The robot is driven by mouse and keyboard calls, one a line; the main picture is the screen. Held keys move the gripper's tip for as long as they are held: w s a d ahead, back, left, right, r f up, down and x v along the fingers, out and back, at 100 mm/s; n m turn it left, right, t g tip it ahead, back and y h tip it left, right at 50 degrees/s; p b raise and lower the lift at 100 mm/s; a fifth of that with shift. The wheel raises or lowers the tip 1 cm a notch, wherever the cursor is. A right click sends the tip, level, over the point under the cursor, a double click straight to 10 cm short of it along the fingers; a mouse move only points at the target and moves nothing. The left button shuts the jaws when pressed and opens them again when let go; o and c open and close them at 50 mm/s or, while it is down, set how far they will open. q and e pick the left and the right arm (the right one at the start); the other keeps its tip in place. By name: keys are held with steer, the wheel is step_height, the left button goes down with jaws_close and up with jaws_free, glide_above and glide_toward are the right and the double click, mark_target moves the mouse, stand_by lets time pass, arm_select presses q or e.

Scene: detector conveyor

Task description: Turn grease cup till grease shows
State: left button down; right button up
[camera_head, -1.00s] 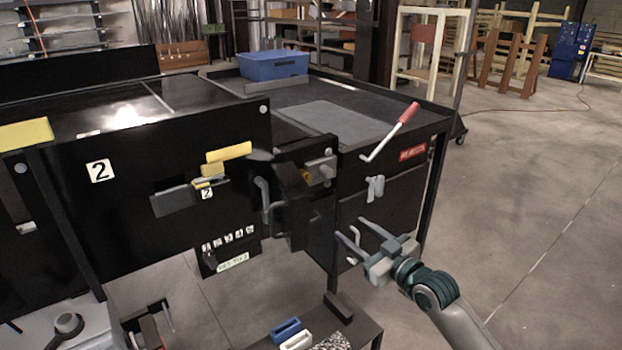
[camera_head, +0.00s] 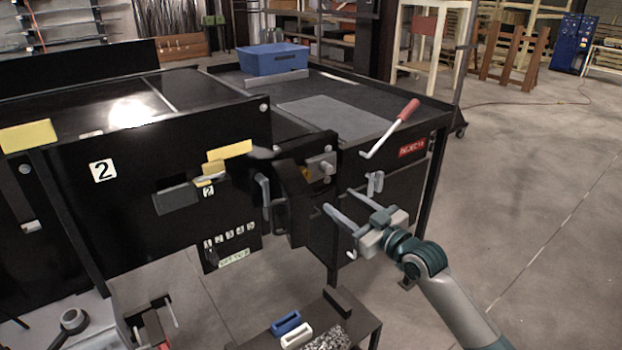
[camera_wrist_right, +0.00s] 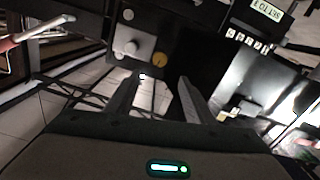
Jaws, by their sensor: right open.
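A grey fitting with a round knob (camera_head: 325,167) sits on the dark bracket at the conveyor's right end, with a yellow brass-coloured part (camera_head: 306,173) beside it. In the right wrist view, the grey knob (camera_wrist_right: 130,47) and a round yellow part (camera_wrist_right: 159,60) show beyond the fingertips. I cannot tell for certain which of these is the grease cup, and no grease is discernible. My right gripper (camera_head: 340,199) is open and empty, below and slightly right of the fitting, apart from it. It also shows in the right wrist view (camera_wrist_right: 161,82). My left gripper is not in view.
A red-handled crank (camera_head: 400,120) stands out at the reject table's corner, above my right gripper. Grey hooks (camera_head: 374,184) hang on the table's side. A low stand (camera_head: 352,322) with blue and white pieces is below. Open floor lies to the right.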

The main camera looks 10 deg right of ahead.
mark_target(306, 177)
steer(key=p+x, duration=0.2)
steer(key=x, duration=1)
steer(key=shift+w+a+p, duration=0.2)
steer(key=shift+w+p, duration=0.05)
steer(key=shift+p, duration=0.15)
steer(key=shift+w+a, duration=0.3)
steer(key=shift+w, duration=0.35)
steer(key=shift+c, duration=0.2)
steer(key=c, duration=1)
